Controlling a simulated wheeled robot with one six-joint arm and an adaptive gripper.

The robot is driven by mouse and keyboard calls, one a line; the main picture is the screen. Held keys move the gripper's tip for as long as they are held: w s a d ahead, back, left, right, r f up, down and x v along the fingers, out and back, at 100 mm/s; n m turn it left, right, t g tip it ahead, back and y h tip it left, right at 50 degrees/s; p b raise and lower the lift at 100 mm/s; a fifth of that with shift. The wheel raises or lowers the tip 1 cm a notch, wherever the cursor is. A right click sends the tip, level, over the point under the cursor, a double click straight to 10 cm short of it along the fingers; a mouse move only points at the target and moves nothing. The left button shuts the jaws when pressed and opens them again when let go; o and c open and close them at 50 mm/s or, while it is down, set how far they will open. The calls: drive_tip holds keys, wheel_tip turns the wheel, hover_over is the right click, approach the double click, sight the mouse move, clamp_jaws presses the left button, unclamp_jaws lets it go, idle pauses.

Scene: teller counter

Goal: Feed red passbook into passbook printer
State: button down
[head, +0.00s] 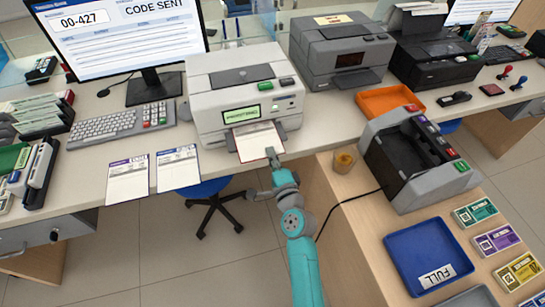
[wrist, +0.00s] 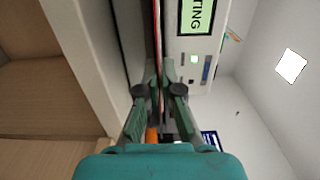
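The passbook printer (head: 225,78) is a pale grey machine on the counter, with a lit green screen; the end of its word, "TING", reads in the wrist view (wrist: 193,15). The red passbook (head: 257,142) lies open at the printer's front slot, pale pages up with a dark red border, its near part sticking out. In the wrist view it is a thin red edge (wrist: 157,25) running to my fingertips. My gripper (head: 271,153) is at its near edge, right of the middle. Its fingers (wrist: 160,72) are closed together on that edge. The part inside the slot is hidden.
Two paper booklets (head: 127,179) (head: 178,168) lie left of the printer, near a keyboard (head: 122,124). A dark grey printer (head: 340,45) stands to the right. A banknote machine (head: 415,158), blue tray (head: 428,250) and small cup (head: 344,160) occupy the wooden side desk.

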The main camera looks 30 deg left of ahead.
drive_tip(key=shift+a, duration=0.1)
idle(0.3)
drive_tip(key=c, duration=1.2)
unclamp_jaws()
drive_tip(key=shift+c, duration=0.2)
drive_tip(key=v, duration=0.7)
drive_tip(key=shift+r, duration=0.1)
